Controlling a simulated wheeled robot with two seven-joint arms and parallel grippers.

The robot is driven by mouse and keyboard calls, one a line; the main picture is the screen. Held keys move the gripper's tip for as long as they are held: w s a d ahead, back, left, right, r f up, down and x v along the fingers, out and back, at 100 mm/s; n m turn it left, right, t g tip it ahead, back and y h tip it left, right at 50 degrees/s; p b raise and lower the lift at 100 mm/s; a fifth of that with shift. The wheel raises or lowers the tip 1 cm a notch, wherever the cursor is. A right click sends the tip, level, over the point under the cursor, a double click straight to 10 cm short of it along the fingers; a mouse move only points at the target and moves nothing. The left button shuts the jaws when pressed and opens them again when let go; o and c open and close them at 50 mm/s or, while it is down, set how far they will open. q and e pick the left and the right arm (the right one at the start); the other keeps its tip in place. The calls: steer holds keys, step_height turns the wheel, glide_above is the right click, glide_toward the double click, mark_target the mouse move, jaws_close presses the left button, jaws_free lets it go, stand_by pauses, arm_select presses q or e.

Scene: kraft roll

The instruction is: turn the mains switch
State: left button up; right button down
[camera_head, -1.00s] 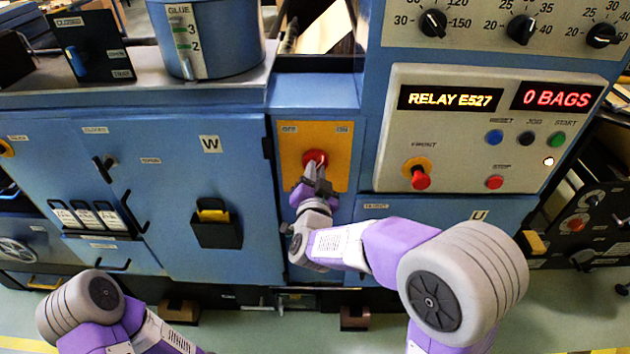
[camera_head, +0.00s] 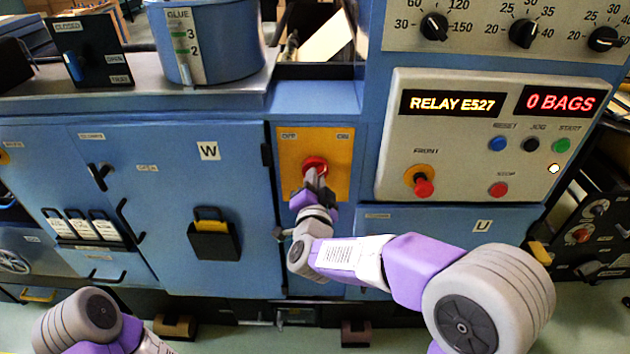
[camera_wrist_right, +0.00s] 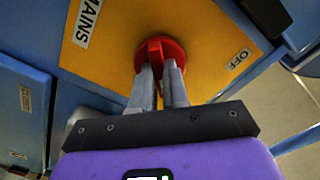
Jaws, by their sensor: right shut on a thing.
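The mains switch is a red rotary knob (camera_head: 314,164) on a yellow plate (camera_head: 337,150) marked OFF at its left and ON at its right. My right gripper (camera_head: 314,180) reaches up to it from below and is shut on the knob's handle. In the right wrist view the red knob (camera_wrist_right: 160,52) shows with both fingers (camera_wrist_right: 158,72) on either side of its raised grip. The label MAINS and the label OFF are on the plate there. Fingers hide part of the knob. My left gripper is not in view.
Right of the plate is a control panel (camera_head: 480,180) reading RELAY E527 and 0 BAGS, with a red FRONT knob (camera_head: 423,187) and several buttons. A blue cabinet door (camera_head: 180,250) with a dark holder (camera_head: 213,240) stands at left. A glue pot (camera_head: 215,45) sits above.

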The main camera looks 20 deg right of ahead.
steer(key=c, duration=1.1)
jaws_free()
steer(key=shift+c, duration=0.2)
steer(key=p+v, duration=0.1)
steer(key=v, duration=0.6)
steer(key=shift+s+p, duration=0.3)
steer(key=shift+s, duration=0.05)
steer(key=shift+w+a, duration=0.1)
